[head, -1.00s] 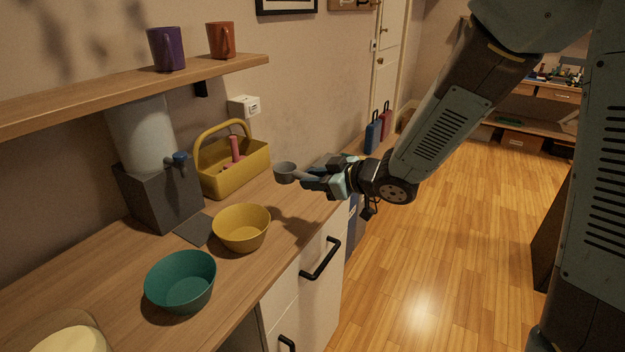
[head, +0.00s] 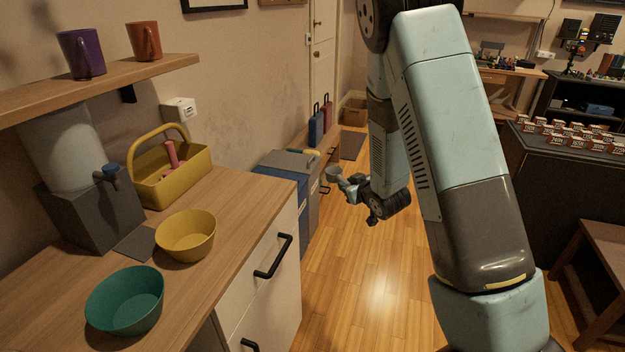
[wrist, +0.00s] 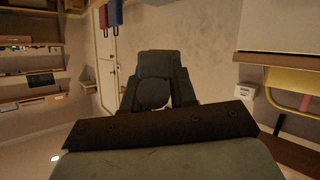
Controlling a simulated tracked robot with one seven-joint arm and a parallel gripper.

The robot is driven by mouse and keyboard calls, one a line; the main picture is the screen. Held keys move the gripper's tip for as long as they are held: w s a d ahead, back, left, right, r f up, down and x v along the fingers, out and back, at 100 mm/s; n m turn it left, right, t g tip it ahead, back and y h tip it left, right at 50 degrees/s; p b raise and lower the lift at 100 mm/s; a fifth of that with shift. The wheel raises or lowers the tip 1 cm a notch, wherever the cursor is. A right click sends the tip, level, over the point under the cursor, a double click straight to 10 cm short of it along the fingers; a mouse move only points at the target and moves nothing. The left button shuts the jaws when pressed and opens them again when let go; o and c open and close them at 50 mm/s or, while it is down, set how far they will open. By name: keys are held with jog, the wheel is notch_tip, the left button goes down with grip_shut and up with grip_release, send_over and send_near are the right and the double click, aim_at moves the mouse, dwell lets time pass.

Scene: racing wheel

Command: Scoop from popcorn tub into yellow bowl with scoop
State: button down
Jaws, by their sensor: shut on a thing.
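The yellow bowl (head: 186,236) stands upright on the wooden counter, and no contents show in it. My gripper (head: 350,183) is shut on the grey scoop (head: 333,174), whose round cup points left. The gripper is beyond the counter's right edge, above the floor and well away from the bowl. In the wrist view the fingers and a dark round part, likely the scoop, are in shadow. I cannot tell whether the scoop holds anything. I cannot clearly make out a popcorn tub.
A green bowl (head: 126,301) stands near the yellow one. A dispenser (head: 92,205) and a yellow basket (head: 172,178) stand by the wall. Blue and grey bins (head: 279,184) stand past the counter. A dark counter (head: 566,158) with small red-and-white items is at right. Floor between is open.

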jog(key=w+d+f+m+h, duration=0.1)
jog(key=d+f+m+h, duration=0.1)
jog(key=d, duration=0.7)
jog(key=w+d+f+m+t+h, duration=0.1)
jog(key=d+f+m+h, duration=0.1)
jog(key=d+f, duration=0.3)
jog(key=d+h, duration=0.1)
jog(key=d, duration=0.3)
jog(key=shift+m, duration=0.3)
jog(key=shift+f, duration=0.15)
